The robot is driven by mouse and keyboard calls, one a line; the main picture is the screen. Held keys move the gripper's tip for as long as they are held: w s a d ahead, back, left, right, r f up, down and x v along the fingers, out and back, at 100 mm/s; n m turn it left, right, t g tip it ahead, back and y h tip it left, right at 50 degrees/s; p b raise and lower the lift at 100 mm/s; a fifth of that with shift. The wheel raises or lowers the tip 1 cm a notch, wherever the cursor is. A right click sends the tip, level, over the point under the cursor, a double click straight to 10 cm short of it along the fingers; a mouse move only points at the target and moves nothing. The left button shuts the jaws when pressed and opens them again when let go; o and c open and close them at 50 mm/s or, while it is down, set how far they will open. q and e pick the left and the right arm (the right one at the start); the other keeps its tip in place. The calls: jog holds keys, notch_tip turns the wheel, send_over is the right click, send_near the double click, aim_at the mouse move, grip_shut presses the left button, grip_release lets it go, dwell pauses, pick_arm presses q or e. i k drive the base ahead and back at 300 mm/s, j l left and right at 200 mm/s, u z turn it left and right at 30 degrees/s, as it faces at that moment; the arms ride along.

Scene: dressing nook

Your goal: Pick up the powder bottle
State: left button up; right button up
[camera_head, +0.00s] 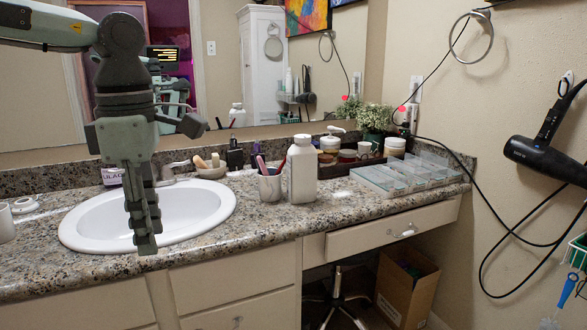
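The powder bottle looks to be the tall white bottle (301,172) with a white cap, standing upright on the granite counter right of the sink. My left gripper (145,240) points down over the sink basin, well to the left of the bottle and apart from it. Its fingers overlap from this side, so I cannot tell whether they are open or shut. No object shows between them. My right gripper is not in view.
A cup with brushes (270,187) stands just left of the bottle. A clear organizer (405,176), jars (395,146) and a plant (375,117) are to its right. The white sink (205,208) lies left. A mirror (225,60) backs the counter.

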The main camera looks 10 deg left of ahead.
aim_at(302, 160)
jog(key=i+l, duration=0.15)
jog(key=i, duration=0.3)
jog(key=i+l, duration=0.1)
jog(key=i, duration=0.3)
jog(key=i+l, duration=0.15)
jog(key=i, duration=0.3)
jog(key=i+l, duration=0.4)
jog(key=i+u, duration=0.05)
jog(key=i, duration=0.05)
